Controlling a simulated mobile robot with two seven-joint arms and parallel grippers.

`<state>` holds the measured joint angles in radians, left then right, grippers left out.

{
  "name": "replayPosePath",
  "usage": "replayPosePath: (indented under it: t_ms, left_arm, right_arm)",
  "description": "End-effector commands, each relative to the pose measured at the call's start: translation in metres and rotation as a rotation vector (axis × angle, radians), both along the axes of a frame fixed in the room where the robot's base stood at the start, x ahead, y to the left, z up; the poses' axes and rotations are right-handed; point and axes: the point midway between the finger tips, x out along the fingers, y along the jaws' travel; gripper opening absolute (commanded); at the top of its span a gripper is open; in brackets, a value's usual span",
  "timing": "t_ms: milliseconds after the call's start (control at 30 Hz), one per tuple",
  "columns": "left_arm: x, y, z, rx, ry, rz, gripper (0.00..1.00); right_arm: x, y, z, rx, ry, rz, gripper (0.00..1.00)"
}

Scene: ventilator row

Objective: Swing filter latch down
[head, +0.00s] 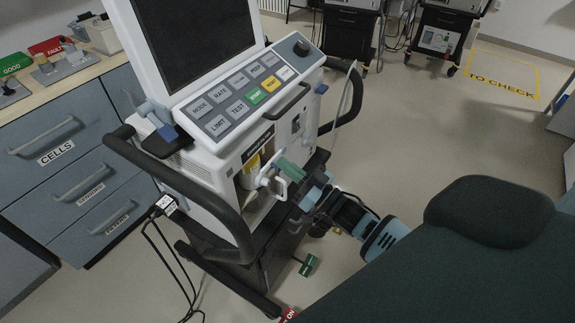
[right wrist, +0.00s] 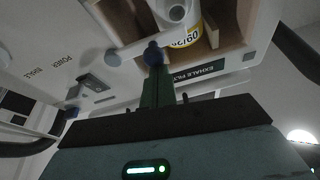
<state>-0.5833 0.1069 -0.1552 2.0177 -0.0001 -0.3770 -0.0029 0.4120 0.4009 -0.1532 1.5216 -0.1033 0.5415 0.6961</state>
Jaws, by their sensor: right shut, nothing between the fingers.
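The ventilator's open filter bay (head: 246,199) is in the front of the white machine, under a dark label. A filter with a yellow label (head: 252,164) sits inside it; the wrist view shows its white body and yellow label (right wrist: 187,40) close up. A pale latch lever (right wrist: 128,50) with a dark blue knob (right wrist: 153,54) crosses in front of the bay. My right gripper (head: 288,168) is at the bay's right side. Its green fingers (right wrist: 157,82) are shut and empty, their tips at the knob; whether they touch cannot be told. My left gripper is out of view.
The ventilator's black side handle (head: 225,232) curves around the front left. A drawer cabinet (head: 75,150) stands at the left. A green tag (head: 308,265) hangs low beside the cart. Open floor (head: 440,120) lies to the right, with more machines behind.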

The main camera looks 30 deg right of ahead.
Motion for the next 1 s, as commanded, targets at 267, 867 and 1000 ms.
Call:
replayPosePath:
  t_ms: [267, 867, 1000]
  left_arm:
    - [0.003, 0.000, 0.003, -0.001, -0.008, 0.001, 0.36]
    - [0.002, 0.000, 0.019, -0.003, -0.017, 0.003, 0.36]
    - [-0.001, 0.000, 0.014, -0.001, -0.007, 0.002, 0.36]
  right_arm:
    - [0.000, 0.000, 0.001, 0.001, 0.002, 0.000, 0.00]
    - [-0.038, -0.018, 0.019, -0.001, 0.009, -0.002, 0.00]
    - [-0.059, -0.026, 0.012, -0.001, 0.007, -0.002, 0.00]
